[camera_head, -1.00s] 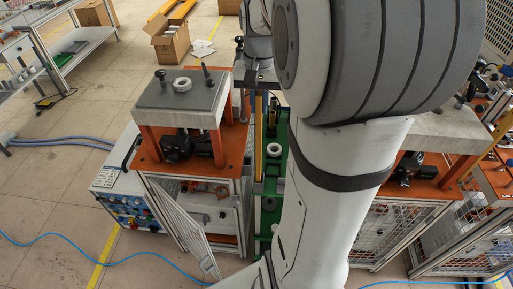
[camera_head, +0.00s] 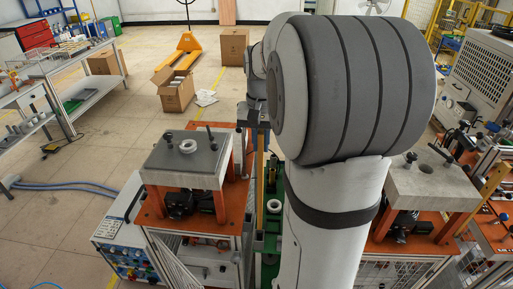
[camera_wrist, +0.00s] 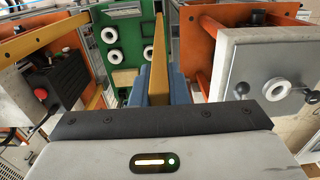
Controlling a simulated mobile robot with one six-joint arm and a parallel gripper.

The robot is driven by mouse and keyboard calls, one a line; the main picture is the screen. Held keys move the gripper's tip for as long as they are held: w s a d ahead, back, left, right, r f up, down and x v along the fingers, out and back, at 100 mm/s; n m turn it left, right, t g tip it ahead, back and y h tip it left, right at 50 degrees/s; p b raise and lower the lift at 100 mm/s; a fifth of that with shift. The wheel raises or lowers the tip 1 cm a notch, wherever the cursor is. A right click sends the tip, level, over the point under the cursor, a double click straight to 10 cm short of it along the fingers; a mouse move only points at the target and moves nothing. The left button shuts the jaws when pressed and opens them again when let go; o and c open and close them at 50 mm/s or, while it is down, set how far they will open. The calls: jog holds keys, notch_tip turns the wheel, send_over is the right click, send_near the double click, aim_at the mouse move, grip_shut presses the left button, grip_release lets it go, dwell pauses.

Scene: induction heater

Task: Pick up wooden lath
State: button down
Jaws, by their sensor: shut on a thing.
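The wooden lath (camera_wrist: 159,52) is a narrow yellow-brown bar. In the wrist view it stands between the blue fingers of my gripper (camera_wrist: 158,86) and runs away toward the top of the picture. The gripper is shut on it. In the head view the lath (camera_head: 260,180) shows as a thin upright strip left of my arm. My gripper (camera_head: 256,135) is small there and partly hidden by my arm. The lath's lower end is hard to make out.
A green panel (camera_wrist: 120,28) with white rings lies beyond the lath. An orange-framed press (camera_head: 180,165) stands close on the left, another (camera_head: 430,185) on the right. Cardboard boxes (camera_head: 176,98) and a yellow pallet truck (camera_head: 187,45) stand behind. Open floor (camera_head: 100,140) lies to the left.

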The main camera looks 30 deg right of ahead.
jog(key=w+d+p, duration=0.3)
jog(key=w+d, duration=0.5)
jog(key=w, duration=0.4)
notch_tip(320, 180, up, 7)
jog(key=shift+w+d+r, duration=0.2)
jog(key=shift+w+d, duration=0.1)
jog(key=shift+w, duration=0.05)
